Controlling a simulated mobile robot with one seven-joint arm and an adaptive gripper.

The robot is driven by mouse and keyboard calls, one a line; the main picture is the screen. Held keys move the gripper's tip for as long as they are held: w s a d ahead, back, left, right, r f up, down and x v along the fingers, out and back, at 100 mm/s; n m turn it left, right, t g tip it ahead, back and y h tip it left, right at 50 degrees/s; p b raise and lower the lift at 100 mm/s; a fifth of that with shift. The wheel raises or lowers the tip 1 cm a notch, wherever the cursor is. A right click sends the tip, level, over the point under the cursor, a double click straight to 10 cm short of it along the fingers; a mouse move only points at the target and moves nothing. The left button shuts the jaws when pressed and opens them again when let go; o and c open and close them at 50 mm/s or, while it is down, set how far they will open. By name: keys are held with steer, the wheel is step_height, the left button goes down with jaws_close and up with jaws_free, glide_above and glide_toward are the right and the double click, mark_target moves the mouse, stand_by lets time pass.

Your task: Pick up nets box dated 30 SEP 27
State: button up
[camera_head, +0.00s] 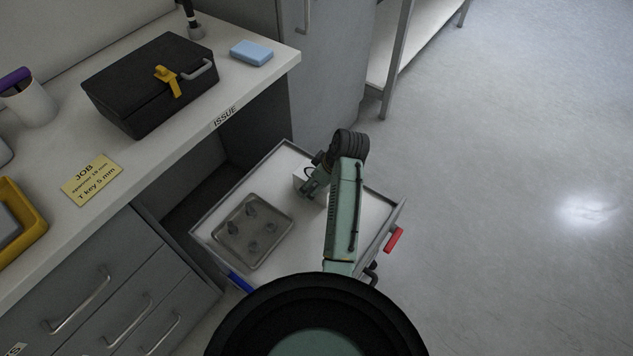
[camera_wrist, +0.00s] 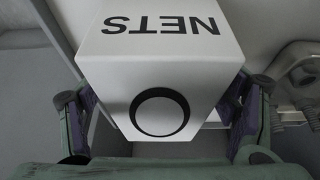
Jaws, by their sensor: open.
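A white box (camera_wrist: 160,75) marked NETS fills the middle of the wrist view, with its lettering upside down and a black ring on the face towards me. No date can be read on the sides that show. My gripper (camera_wrist: 165,110) is open, with one finger on each side of the box; I cannot tell whether the pads touch it. In the head view the white box (camera_head: 301,177) stands in the open drawer (camera_head: 290,258), partly hidden behind my gripper (camera_head: 309,187).
A metal tray (camera_head: 228,247) with several small grey parts lies in the drawer, left of the box. On the counter are a black case (camera_head: 130,85) with a yellow tag, a blue block (camera_head: 251,52) and a yellow JOB card (camera_head: 91,181). Open floor lies to the right.

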steer(key=shift+f, duration=0.1)
stand_by(0.3)
steer(key=c, duration=1.3)
